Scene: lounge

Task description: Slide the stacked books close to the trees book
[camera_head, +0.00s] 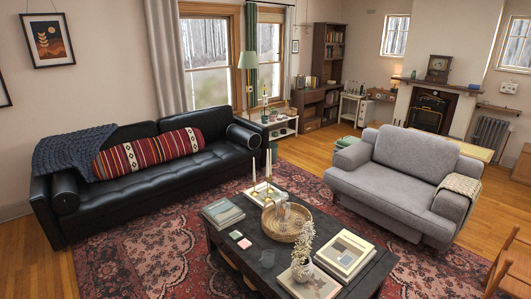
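On the dark coffee table (228,245) a stack of books (222,212) lies flat at the left end, with a grey-green cover on top. Another stack of books (345,253) lies at the right end; its top cover is cream with a darker picture. A pale book (312,286) lies at the near edge under a white vase (302,268) of dried stems, which hides part of it. The covers are too small to tell which one is the trees book. Neither of my grippers shows.
A round woven basket (284,232) sits mid-table between the two stacks. Candles in a brass holder (263,191) stand behind it. A pink coaster (244,243) and a pale one (235,234) lie near the front. A black sofa (140,190) and a grey armchair (400,185) flank the table.

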